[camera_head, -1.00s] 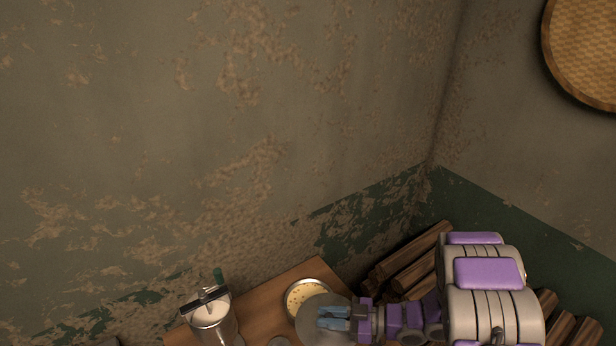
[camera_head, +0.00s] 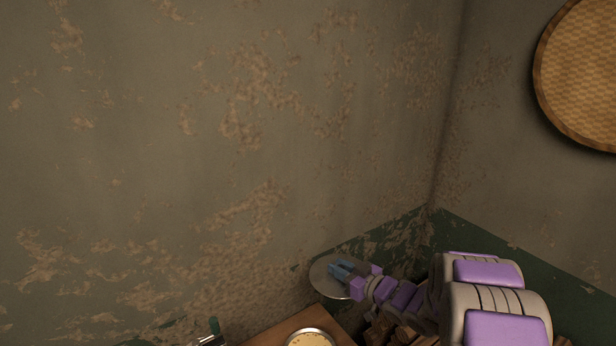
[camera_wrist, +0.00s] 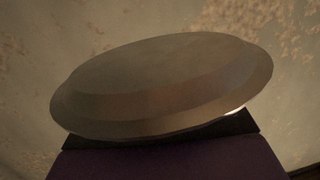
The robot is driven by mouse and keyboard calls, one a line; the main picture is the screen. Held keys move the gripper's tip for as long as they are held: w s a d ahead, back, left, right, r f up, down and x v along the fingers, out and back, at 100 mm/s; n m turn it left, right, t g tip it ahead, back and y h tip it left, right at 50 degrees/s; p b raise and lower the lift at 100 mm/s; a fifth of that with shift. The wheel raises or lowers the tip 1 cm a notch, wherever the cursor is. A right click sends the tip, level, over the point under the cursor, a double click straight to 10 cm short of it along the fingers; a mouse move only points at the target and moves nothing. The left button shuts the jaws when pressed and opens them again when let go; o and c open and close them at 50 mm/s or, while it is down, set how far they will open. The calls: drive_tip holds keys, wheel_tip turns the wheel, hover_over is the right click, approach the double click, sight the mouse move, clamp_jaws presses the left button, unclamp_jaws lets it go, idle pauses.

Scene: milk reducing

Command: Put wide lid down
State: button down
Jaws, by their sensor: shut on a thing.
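The wide lid (camera_head: 325,283) is a round, flat, grey metal disc. My gripper (camera_head: 341,272) is shut on it and holds it in the air in front of the wall, beyond and above the wooden table. In the wrist view the lid (camera_wrist: 165,85) fills most of the picture and looks tilted. It hides the fingertips and whatever grip point they have on it there.
A wooden table (camera_head: 278,334) shows at the bottom edge, with a round dish of pale, dotted content (camera_head: 310,339) on it. A metal container (camera_head: 207,341) is mostly cut off at left. Logs (camera_head: 381,329) lie right of the table. The peeling wall (camera_head: 250,150) stands behind.

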drive_tip(key=w+r+m+t+h, duration=0.1)
drive_tip(key=w+d+r+m+h, duration=0.1)
drive_tip(key=w+r, duration=0.1)
drive_tip(key=w+d+r+m+t+h+b, duration=0.1)
drive_tip(key=r, duration=0.1)
drive_tip(key=shift+w+r+t, duration=0.1)
drive_tip(key=shift+w+t, duration=0.05)
drive_tip(key=shift+t, duration=0.15)
drive_tip(key=shift+w+d+r+m+t+h+b, duration=0.85)
drive_tip(key=shift+d+r+m+h, duration=0.65)
drive_tip(key=shift+r+m+h, duration=1.8)
drive_tip(key=shift+n+h, duration=0.6)
drive_tip(key=s+f, duration=0.1)
drive_tip(key=f, duration=0.2)
drive_tip(key=s+f, duration=0.1)
drive_tip(key=f, duration=0.3)
drive_tip(key=s+f, duration=0.2)
drive_tip(key=f, duration=0.1)
drive_tip(key=shift+d+f, duration=0.1)
drive_tip(key=shift+f, duration=0.3)
drive_tip(key=s+f, duration=0.2)
drive_tip(key=f, duration=0.1)
drive_tip(key=s+f, duration=0.1)
drive_tip(key=f, duration=0.1)
drive_tip(key=shift+s, duration=0.25)
drive_tip(key=shift+s+f, duration=0.4)
